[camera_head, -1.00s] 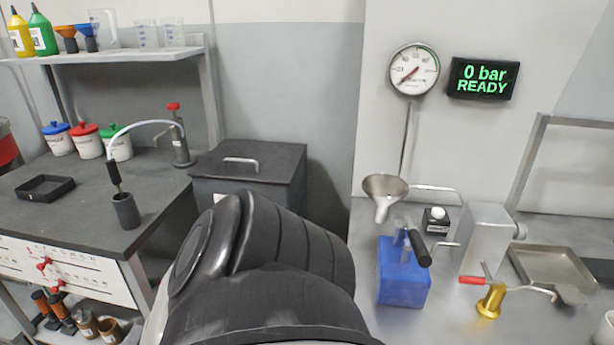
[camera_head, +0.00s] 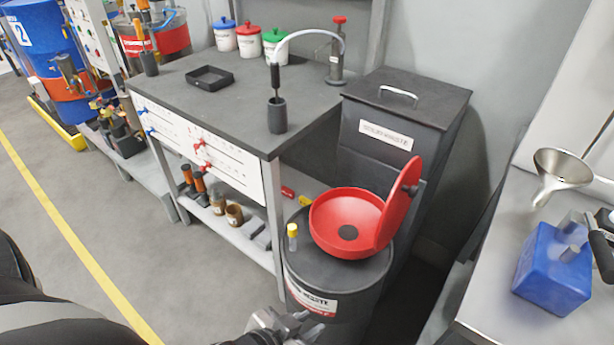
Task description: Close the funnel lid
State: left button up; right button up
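The red funnel (camera_head: 335,222) sits on top of a dark grey drum (camera_head: 300,268) in the lower middle of the head view. Its red lid (camera_head: 396,208) stands up, open, at the funnel's right side, with a dark knob near its top. My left gripper (camera_head: 283,325) is at the bottom edge, below and in front of the drum's label, apart from the lid. It is partly cut off by the frame, and I cannot make out the gap between its fingers.
Open floor lies at the left.

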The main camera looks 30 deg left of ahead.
aim_at(405, 190)
jog(key=u, duration=0.25)
jog(key=k, duration=0.5)
jog(key=u, duration=1.55)
jog(key=i, duration=1.25)
jog(key=z, duration=2.1)
